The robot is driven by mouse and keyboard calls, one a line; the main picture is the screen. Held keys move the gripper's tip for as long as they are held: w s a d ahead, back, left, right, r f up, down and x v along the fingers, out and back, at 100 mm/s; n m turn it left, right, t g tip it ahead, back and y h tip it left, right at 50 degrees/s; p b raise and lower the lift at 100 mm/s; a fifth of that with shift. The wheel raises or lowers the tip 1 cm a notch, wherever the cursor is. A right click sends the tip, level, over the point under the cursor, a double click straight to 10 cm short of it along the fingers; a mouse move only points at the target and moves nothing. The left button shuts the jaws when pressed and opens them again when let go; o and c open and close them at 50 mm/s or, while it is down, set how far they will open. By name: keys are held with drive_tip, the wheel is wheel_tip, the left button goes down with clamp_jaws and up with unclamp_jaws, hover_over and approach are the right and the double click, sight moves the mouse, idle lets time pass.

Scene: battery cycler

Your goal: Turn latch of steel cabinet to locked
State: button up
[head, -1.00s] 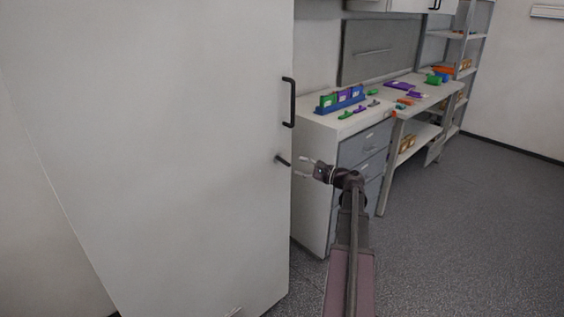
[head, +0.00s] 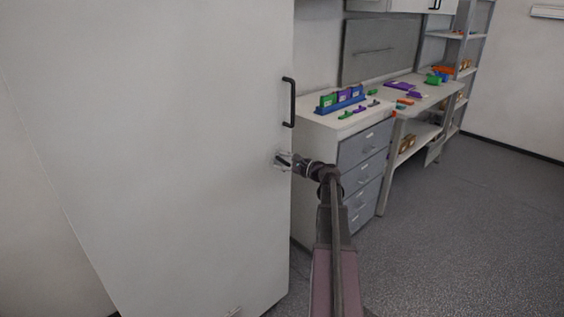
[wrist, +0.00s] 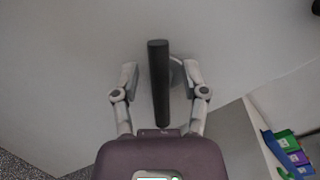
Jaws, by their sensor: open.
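The steel cabinet (head: 170,150) is a tall pale door filling the left of the head view. Its latch (wrist: 158,85) is a dark bar, seen in the wrist view between the two fingers of my gripper (wrist: 160,82), with a round base just to its right. The fingers stand on either side of the bar, with gaps on both sides. In the head view my gripper (head: 283,160) is at the door's right edge and mostly covers the latch. A black pull handle (head: 289,102) is fixed above it.
A drawer unit (head: 362,165) with a blue rack (head: 341,101) and small colored parts on top stands right of the cabinet. A workbench (head: 425,98) and shelves (head: 468,55) are beyond it. The grey floor (head: 470,220) at right is clear.

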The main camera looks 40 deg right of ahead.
clamp_jaws()
drive_tip(key=shift+n, duration=0.5)
drive_tip(key=n+g+h+p, duration=0.1)
drive_tip(key=n, duration=0.2)
drive_tip(key=shift+a+p, duration=0.15)
drive_tip(key=shift+p, duration=0.25)
drive_tip(key=shift+f+n+g+h+p, duration=0.15)
drive_tip(key=shift+n+h+p, duration=0.15)
drive_tip(key=shift+n, duration=0.6)
drive_tip(key=shift+f+n+g+h+p, duration=0.15)
drive_tip(key=shift+n+h+p, duration=0.1)
drive_tip(key=shift+n, duration=0.65)
unclamp_jaws()
